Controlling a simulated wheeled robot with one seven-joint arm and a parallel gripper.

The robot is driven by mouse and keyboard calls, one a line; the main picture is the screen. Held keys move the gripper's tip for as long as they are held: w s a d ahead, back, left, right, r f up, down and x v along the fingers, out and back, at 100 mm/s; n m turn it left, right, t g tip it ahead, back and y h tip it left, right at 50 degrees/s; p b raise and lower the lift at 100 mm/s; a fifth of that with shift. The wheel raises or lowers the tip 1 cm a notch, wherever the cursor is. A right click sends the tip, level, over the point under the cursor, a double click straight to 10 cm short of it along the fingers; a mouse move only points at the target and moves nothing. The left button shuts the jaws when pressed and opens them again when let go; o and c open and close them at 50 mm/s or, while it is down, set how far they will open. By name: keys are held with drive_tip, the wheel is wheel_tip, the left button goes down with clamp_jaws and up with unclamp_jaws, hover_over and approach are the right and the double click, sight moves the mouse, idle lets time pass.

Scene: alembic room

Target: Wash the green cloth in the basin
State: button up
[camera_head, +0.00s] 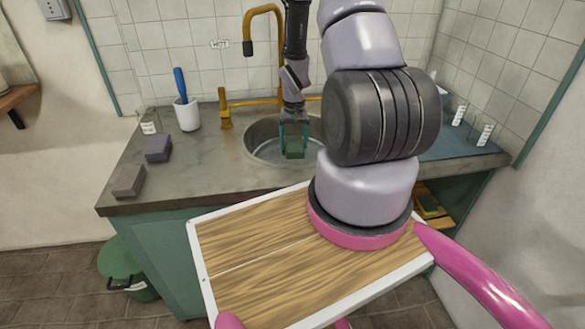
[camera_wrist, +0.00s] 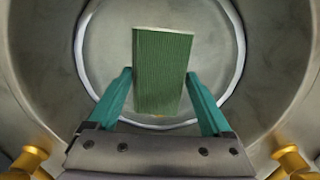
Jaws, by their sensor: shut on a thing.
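A green cloth (camera_wrist: 161,70), shaped like a folded block, is between the two teal fingers of my gripper (camera_wrist: 160,85). The cloth also shows in the head view (camera_head: 295,148), under my gripper (camera_head: 294,130). My gripper is shut on the cloth and points down over the round metal basin (camera_head: 250,145). The cloth is within the basin's opening. In the wrist view a pale ring (camera_wrist: 232,75) shows below the cloth, and the grey basin wall (camera_wrist: 40,50) surrounds it. I cannot tell whether the cloth touches the bottom.
A gold tap (camera_head: 262,12) arches behind the basin, near my arm. On the counter (camera_head: 215,165) to the left are a white cup with a blue-handled brush (camera_head: 187,115), a glass beaker (camera_head: 148,121) and two blocks (camera_head: 159,148) (camera_head: 129,181). More beakers (camera_head: 484,132) stand at the right.

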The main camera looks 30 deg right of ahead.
wheel_tip(320, 180, up, 12)
drive_tip(key=shift+f, duration=0.25)
idle(0.6)
idle(0.5)
